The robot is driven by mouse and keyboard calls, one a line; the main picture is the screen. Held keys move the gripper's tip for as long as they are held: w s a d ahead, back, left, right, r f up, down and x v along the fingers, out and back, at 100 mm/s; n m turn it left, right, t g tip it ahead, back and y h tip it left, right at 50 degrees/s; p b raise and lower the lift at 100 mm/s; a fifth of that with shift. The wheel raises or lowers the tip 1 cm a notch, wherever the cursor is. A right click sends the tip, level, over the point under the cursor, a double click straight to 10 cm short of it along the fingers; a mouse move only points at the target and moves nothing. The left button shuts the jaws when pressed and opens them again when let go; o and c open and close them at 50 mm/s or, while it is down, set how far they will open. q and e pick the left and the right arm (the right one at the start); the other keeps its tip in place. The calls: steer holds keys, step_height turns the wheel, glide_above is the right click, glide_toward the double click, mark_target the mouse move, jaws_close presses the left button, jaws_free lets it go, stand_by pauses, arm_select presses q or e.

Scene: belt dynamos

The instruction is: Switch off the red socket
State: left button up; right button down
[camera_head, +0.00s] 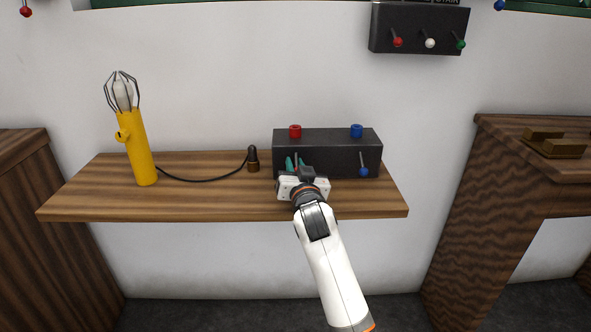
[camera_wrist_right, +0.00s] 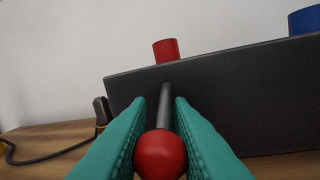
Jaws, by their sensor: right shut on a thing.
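The red socket (camera_head: 295,131) is a short red cylinder on top of the dark box (camera_head: 325,143) on the wooden shelf. It also shows in the right wrist view (camera_wrist_right: 166,50). Below it, a lever with a red ball knob (camera_wrist_right: 160,155) sticks out of the box's front face. My right gripper (camera_head: 298,166) is at that lever, its green fingers (camera_wrist_right: 155,140) on both sides of the red knob and shut on it. In the head view the gripper hides most of this lever. My left gripper is not in view.
A blue socket (camera_head: 356,131) and a blue-knobbed lever (camera_head: 363,171), pointing down, are to the right. A yellow lamp (camera_head: 137,145) stands on the shelf (camera_head: 220,205), its cord running to a dark plug (camera_head: 252,158). A panel with several levers (camera_head: 415,22) hangs above.

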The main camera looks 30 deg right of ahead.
steer(key=shift+f+t+b, duration=0.3)
steer(key=shift+f+b, duration=0.05)
steer(key=shift+b, duration=0.05)
steer(key=shift+w+f+b, duration=0.1)
steer(key=shift+b, duration=0.3)
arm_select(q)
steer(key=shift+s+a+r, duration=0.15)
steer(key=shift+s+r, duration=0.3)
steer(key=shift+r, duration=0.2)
arm_select(e)
steer(key=shift+r+t, duration=0.25)
steer(key=shift+t, duration=0.15)
steer(key=c, duration=1.3)
jaws_free()
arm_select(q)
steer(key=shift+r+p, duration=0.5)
arm_select(e)
steer(key=v, duration=1.2)
steer(key=shift+f, duration=0.1)
